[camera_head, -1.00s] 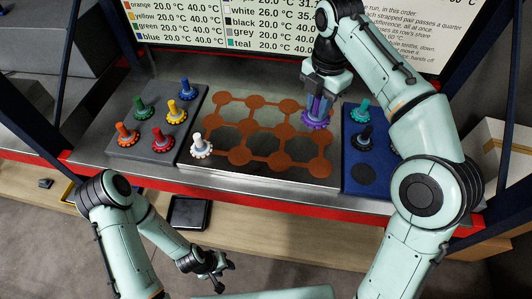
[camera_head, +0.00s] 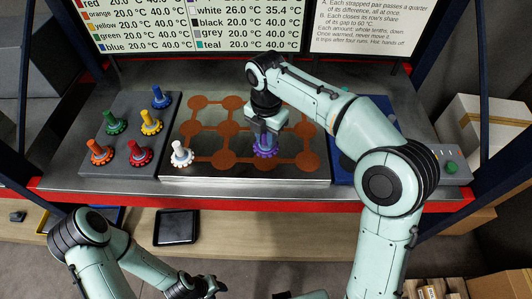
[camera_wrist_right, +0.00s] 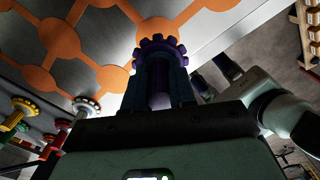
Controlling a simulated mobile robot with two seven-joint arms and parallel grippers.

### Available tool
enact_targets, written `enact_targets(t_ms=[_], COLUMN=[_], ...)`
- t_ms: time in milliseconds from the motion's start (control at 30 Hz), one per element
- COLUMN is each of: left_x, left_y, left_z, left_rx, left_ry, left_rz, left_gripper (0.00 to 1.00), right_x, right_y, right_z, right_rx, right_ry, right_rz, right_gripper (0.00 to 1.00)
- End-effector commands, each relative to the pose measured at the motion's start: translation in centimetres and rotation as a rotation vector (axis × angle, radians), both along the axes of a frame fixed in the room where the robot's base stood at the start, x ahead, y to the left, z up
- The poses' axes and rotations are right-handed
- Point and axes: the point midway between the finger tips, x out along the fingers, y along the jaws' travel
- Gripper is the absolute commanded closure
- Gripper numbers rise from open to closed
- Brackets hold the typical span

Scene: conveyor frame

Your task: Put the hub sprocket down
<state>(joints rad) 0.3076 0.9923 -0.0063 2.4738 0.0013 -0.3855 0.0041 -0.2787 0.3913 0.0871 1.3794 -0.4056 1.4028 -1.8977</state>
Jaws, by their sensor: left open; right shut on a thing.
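My right gripper (camera_head: 265,134) is shut on the purple hub sprocket (camera_head: 265,148), gripping its upright post. The sprocket is over the front middle of the metal plate with copper-orange discs (camera_head: 240,171); whether its toothed rim touches the plate I cannot tell. In the right wrist view the sprocket (camera_wrist_right: 158,44) stands between the dark fingers (camera_wrist_right: 158,88), with the orange pattern beyond its rim. A white sprocket (camera_head: 181,155) stands at the plate's front left corner. My left gripper (camera_head: 208,286) is open and empty, low in front of the bench.
A dark tray (camera_head: 120,131) at left holds several sprockets: blue, green, yellow, orange and red. A blue tray (camera_head: 341,174) at right is mostly hidden by my right arm. A grey box with a green button (camera_head: 451,167) is further right. Discs at the plate's left and back are clear.

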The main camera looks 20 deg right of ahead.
Motion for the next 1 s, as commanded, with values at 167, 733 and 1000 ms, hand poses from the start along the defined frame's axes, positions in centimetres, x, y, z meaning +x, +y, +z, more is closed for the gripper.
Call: enact_targets(t_ms=[167,733,1000], left_x=[-0.2,-1.2,-1.3], left_y=[0.0,0.0,0.0], left_z=[-0.3,-1.6,-1.7], left_rx=[0.001,0.000,0.000], left_ry=[0.001,0.013,0.013], left_rz=[0.000,0.000,0.000], left_gripper=[0.57,0.57,0.57], right_x=[0.1,0.2,0.1], right_y=[0.0,0.0,0.0], right_z=[-1.3,-6.6,-6.9], right_rx=[0.000,0.001,0.001], right_ry=[-0.001,-0.004,-0.002], right_rz=[-0.001,-0.001,-0.001], right_gripper=[1.00,1.00,0.62])
